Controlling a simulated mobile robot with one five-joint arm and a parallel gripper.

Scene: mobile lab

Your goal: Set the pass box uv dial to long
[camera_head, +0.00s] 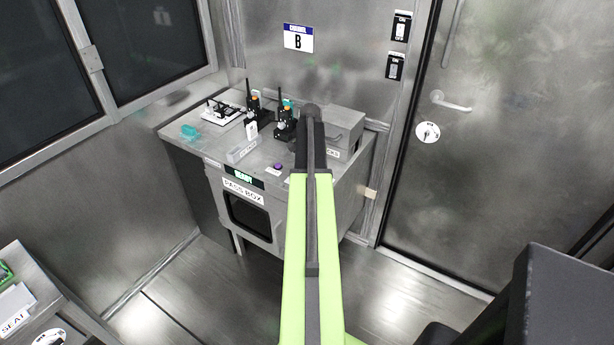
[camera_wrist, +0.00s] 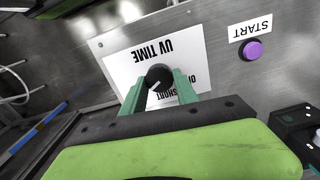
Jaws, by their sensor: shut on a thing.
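The UV dial is a round black knob (camera_wrist: 159,76) with a short white mark that points to the lower left in the wrist view. It sits on a white plate (camera_wrist: 125,65) reading "UV TIME" upside down. "SHORT" shows below right of the knob beside another, partly covered word; no "LONG" label is visible. My gripper (camera_wrist: 159,84) has its teal fingers on either side of the knob and is shut on it. In the head view the pass box (camera_head: 262,222) stands in the corner; my arm hides the dial and gripper there.
A purple START button (camera_wrist: 253,50) is right of the plate; it also shows in the head view (camera_head: 277,167). Radios (camera_head: 284,125), a clear bin (camera_head: 241,150) and a grey box (camera_head: 345,128) stand on the pass box top. A door (camera_head: 480,150) is at right.

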